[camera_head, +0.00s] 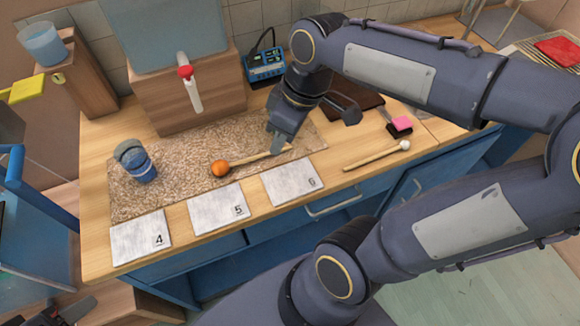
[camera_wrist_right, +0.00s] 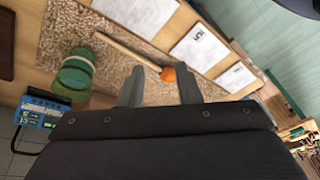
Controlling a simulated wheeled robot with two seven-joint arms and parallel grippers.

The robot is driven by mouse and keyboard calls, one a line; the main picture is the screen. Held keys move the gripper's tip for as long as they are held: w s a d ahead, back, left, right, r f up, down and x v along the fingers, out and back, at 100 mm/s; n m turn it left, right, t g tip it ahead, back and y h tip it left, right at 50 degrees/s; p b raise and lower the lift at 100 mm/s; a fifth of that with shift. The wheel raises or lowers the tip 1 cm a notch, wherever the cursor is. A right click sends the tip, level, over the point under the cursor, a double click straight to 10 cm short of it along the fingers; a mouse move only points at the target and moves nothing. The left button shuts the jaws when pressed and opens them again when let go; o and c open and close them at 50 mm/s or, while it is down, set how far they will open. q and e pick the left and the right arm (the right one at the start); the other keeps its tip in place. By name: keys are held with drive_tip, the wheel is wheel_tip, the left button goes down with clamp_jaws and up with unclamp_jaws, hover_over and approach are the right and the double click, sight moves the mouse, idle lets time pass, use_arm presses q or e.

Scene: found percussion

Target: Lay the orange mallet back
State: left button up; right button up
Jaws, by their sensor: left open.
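The orange mallet lies on the speckled mat (camera_head: 165,185), its round orange head (camera_head: 219,168) to the left and its pale wooden handle (camera_head: 250,158) running right. My right gripper (camera_head: 278,146) is over the handle's right end in the head view. In the right wrist view, its fingers (camera_wrist_right: 159,92) are apart, with the orange head (camera_wrist_right: 168,75) just beyond the tips and the handle (camera_wrist_right: 125,50) running up left. Contact cannot be told. My left gripper (camera_head: 72,311) is open and empty, partly in view at the lower left corner, away from the mallet.
Cards 4 (camera_head: 141,237), 5 (camera_head: 217,208) and 6 (camera_head: 291,181) line the front edge. A blue cup (camera_head: 138,165) stands on the mat. A white-headed mallet (camera_head: 376,156) lies at right. The right wrist view shows a green glass (camera_wrist_right: 75,72) near the handle.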

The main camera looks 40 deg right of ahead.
drive_tip(key=s+a+f+m+t+y, duration=0.1)
drive_tip(key=s+a+f+m+t, duration=0.2)
drive_tip(key=s+m, duration=0.4)
drive_tip(key=shift+m+t, duration=0.3)
idle(0.8)
